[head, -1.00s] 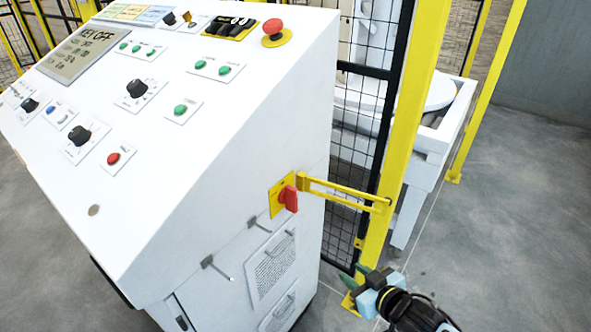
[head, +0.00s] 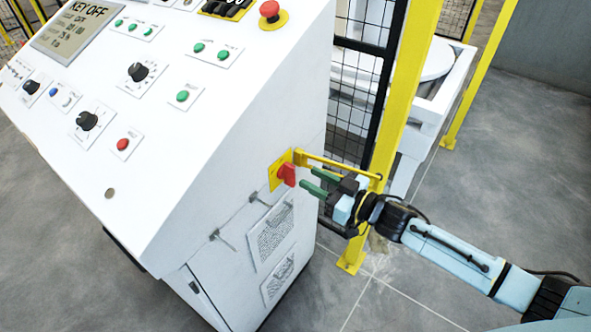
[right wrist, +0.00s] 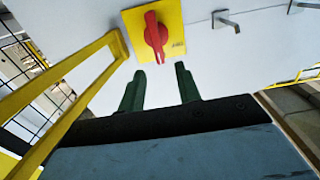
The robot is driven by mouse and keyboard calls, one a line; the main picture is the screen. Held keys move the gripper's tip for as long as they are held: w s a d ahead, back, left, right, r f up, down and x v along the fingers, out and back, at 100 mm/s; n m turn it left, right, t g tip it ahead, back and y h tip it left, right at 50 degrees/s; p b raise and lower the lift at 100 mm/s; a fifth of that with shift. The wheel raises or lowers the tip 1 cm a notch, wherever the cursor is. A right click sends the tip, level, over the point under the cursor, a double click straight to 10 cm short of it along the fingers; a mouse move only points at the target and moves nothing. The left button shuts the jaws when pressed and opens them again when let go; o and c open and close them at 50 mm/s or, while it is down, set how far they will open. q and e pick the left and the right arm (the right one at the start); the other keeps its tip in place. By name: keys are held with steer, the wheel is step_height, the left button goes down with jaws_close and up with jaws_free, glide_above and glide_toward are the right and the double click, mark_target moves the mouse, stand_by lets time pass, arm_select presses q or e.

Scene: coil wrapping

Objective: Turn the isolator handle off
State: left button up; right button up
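The red isolator handle (head: 287,174) sits on a yellow plate (head: 273,178) on the side of the white control cabinet. In the right wrist view the handle (right wrist: 156,38) stands roughly upright on the yellow plate, near the top of the picture. My right gripper (head: 314,182) is open and empty, its green fingers pointing at the cabinet just right of the handle. In the right wrist view its two fingers (right wrist: 160,90) are apart, with the handle just beyond their tips and not between them. My left gripper is not in view.
Metal hooks (head: 224,241) and label sheets (head: 272,236) are on the cabinet side. Open floor lies to the right.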

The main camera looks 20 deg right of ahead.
mark_target(294, 170)
steer(key=x, duration=0.6)
steer(key=shift+c, duration=0.3)
jaws_close()
